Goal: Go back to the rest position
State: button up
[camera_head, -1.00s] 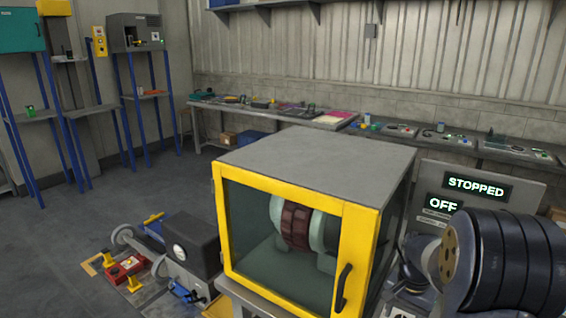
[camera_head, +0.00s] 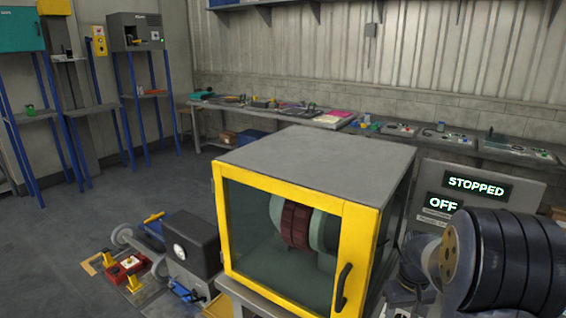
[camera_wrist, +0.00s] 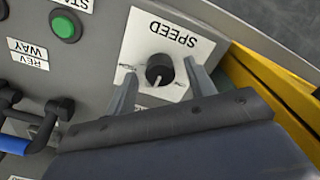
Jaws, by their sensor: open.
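My gripper (camera_wrist: 160,84) is open in the wrist view. Its two grey fingers stand apart on either side of a dark round speed knob (camera_wrist: 159,69) on a white plate marked SPEED. I cannot tell whether the fingers touch the knob. The control panel (camera_wrist: 95,60) appears upside down in this view. In the head view, my arm shows at the lower right beside a yellow-framed cabinet, and the gripper itself is hidden there.
The yellow-framed cabinet (camera_head: 350,245), with a dark red rotor (camera_head: 297,226) behind its window, stands close to my arm. Displays behind read STOPPED (camera_head: 477,187) and OFF (camera_head: 443,205). A green button (camera_wrist: 66,25) and blue-handled lever (camera_wrist: 38,135) sit near the gripper.

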notch_tip(320, 180, up, 10)
jog(key=shift+f, duration=0.2)
dwell(0.3)
